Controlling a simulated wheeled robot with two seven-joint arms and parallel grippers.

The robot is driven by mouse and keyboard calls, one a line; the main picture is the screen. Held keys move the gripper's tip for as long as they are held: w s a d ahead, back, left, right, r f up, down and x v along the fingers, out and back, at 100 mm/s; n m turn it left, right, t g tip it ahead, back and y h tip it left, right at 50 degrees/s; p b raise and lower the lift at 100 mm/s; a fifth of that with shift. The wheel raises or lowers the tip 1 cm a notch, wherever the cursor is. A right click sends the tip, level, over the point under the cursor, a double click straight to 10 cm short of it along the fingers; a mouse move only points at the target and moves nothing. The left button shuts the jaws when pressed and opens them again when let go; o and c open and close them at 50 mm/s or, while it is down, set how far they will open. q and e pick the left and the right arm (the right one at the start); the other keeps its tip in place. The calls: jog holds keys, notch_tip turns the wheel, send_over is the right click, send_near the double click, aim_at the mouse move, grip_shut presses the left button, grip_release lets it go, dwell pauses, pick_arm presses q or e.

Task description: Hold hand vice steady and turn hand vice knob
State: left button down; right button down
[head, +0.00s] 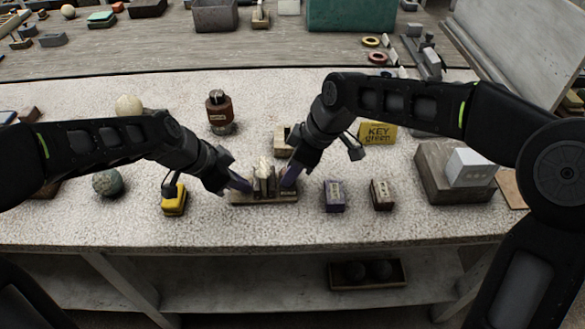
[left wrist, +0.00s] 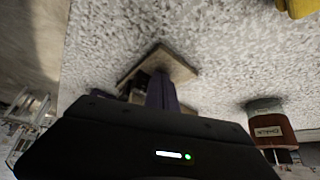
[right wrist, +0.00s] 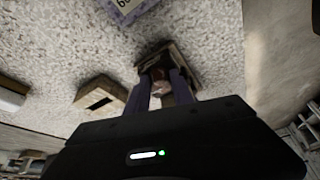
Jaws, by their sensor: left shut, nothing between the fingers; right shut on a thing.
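The hand vice (head: 264,197) stands on the speckled table in front of me, a small pale and brown block on a flat base. Its base also shows in the left wrist view (left wrist: 158,62) and the right wrist view (right wrist: 172,55). My left gripper (head: 243,185) is shut and empty, its purple fingertips close beside the vice's left end; I cannot tell if they touch it. My right gripper (head: 289,178) is shut on the right part of the vice, and a brownish part shows between its fingers in the right wrist view. I cannot make out the knob.
A yellow block (head: 174,199) lies left of the vice; a purple block (head: 334,196) and a brown block (head: 382,194) lie to its right. A brown bottle (head: 220,112) and a beige block (head: 283,140) stand behind. The table's front edge is close to the vice.

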jog(key=shift+s+a+m+t+h, duration=0.15)
jog(key=shift+m+t+h, duration=0.15)
jog(key=shift+m, duration=0.8)
jog(key=c, duration=1.1)
grip_release()
jog(key=v, duration=1.2)
jog(key=shift+s, duration=0.1)
